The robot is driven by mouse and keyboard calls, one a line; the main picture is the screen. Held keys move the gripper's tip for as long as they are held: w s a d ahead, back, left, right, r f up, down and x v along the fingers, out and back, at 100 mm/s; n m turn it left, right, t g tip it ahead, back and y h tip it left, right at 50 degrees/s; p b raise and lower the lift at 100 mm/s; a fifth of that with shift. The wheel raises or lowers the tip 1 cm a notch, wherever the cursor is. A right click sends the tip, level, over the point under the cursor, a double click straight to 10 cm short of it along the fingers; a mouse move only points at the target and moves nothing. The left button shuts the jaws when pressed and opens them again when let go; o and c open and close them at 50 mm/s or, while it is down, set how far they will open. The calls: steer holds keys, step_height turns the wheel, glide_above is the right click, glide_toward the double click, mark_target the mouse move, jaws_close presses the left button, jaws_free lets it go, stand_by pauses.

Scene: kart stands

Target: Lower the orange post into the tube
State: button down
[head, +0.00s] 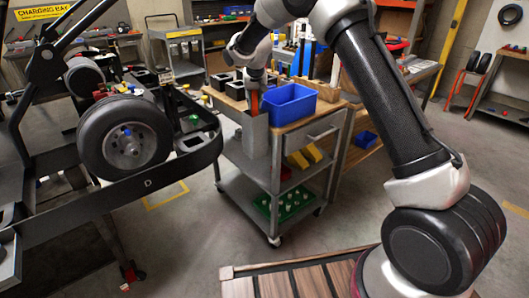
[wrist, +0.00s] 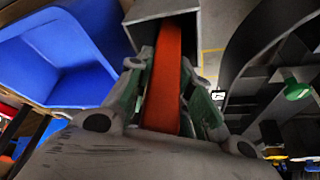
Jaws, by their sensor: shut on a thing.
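The orange post (head: 254,102) stands about upright at the mouth of a grey square tube (head: 256,142) on the left side of a trolley. In the wrist view the orange post (wrist: 164,88) runs between my fingers, and its far end overlaps the open mouth of the tube (wrist: 150,9). How far it reaches inside cannot be told. My gripper (head: 255,84) is above the tube and shut on the post; its fingers (wrist: 163,80) lie on either side of it.
A blue bin (head: 290,104) sits on the trolley top (head: 324,108), close beside the tube; it is also large in the wrist view (wrist: 70,50). A black kart frame with a wheel (head: 124,138) stands to the left. Open floor (head: 190,240) lies in front.

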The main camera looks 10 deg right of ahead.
steer(key=c, duration=1.2)
jaws_free()
steer(key=v, duration=1.1)
steer(key=s+d+f+n+g, duration=0.2)
steer(key=s+f, duration=0.2)
steer(key=s, duration=0.3)
steer(key=s+d+r, duration=0.3)
steer(key=s+d, duration=0.4)
steer(key=s, duration=0.6)
steer(key=s+d+r+m+t, duration=0.1)
steer(key=s+d+r, duration=0.2)
steer(key=s+d, duration=0.5)
steer(key=s+d+r+m, duration=0.1)
steer(key=s+d+r, duration=0.3)
steer(key=s, duration=1.6)
steer(key=shift+d+t, duration=0.4)
steer(key=shift+d, duration=1.3)
